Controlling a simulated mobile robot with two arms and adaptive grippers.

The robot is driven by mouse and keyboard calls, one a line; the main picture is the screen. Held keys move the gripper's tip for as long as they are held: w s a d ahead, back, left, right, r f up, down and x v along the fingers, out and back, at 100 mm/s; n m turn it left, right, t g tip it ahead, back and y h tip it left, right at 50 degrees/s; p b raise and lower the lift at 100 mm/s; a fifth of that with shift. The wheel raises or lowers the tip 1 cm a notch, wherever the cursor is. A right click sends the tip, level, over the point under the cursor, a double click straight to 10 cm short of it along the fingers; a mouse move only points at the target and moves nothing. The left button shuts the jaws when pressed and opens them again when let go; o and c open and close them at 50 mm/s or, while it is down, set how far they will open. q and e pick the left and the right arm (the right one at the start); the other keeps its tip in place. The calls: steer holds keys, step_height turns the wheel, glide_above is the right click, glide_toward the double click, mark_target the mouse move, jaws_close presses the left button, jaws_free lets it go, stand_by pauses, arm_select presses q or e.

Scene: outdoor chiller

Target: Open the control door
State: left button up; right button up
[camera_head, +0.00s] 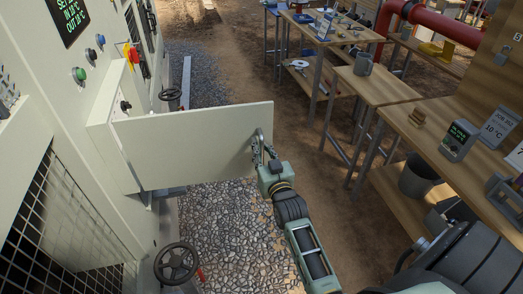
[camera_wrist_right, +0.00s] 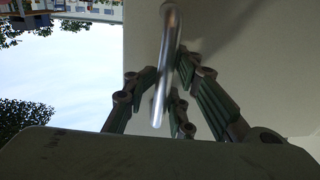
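The control door (camera_head: 190,149) is a flat cream panel on the chiller cabinet (camera_head: 101,156). It stands swung wide open, sticking out from the cabinet front over the gravel. A metal bar handle (camera_head: 260,140) is near its free edge. My right gripper (camera_head: 263,150) is at this handle. In the right wrist view the handle (camera_wrist_right: 167,60) runs between the fingers (camera_wrist_right: 166,75), which are closed in around it; the exact contact is hard to see. The door face (camera_wrist_right: 270,60) fills the right of that view. My left gripper is not in view.
Two valve handwheels (camera_head: 177,263) (camera_head: 170,94) stand low by the cabinet. Buttons, including a green one (camera_head: 79,74), and a red switch (camera_head: 131,54) are on the cabinet. Wooden workbenches (camera_head: 378,88) line the right. Gravel (camera_head: 225,225) and a dirt path lie between.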

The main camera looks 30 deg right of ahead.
steer(key=shift+o, duration=0.8)
steer(key=shift+a+f, duration=0.1)
steer(key=v, duration=1.2)
steer(key=s+a+f+n+g+y+b, duration=0.1)
steer(key=s+a+f+g+y, duration=0.2)
steer(key=f, duration=0.9)
steer(key=s+a+f+n+g+b, duration=0.15)
steer(key=s+a+f, duration=0.25)
steer(key=f, duration=0.9)
steer(key=s+a+f+n+g+y, duration=0.1)
steer(key=s+a+f+g+y, duration=0.2)
steer(key=f, duration=0.9)
steer(key=s+a+f+g+b, duration=0.15)
steer(key=s+f+g, duration=0.35)
steer(key=s+f, duration=0.85)
steer(key=s+d+f+n+g, duration=0.1)
steer(key=s+f+g, duration=0.1)
steer(key=s, duration=0.6)
steer(key=s+d+f+n+g+h, duration=0.1)
steer(key=s+f+g, duration=0.1)
steer(key=s+f, duration=0.3)
steer(key=s, duration=0.4)
steer(key=shift+d+b, duration=0.2)
steer(key=shift+b, duration=0.15)
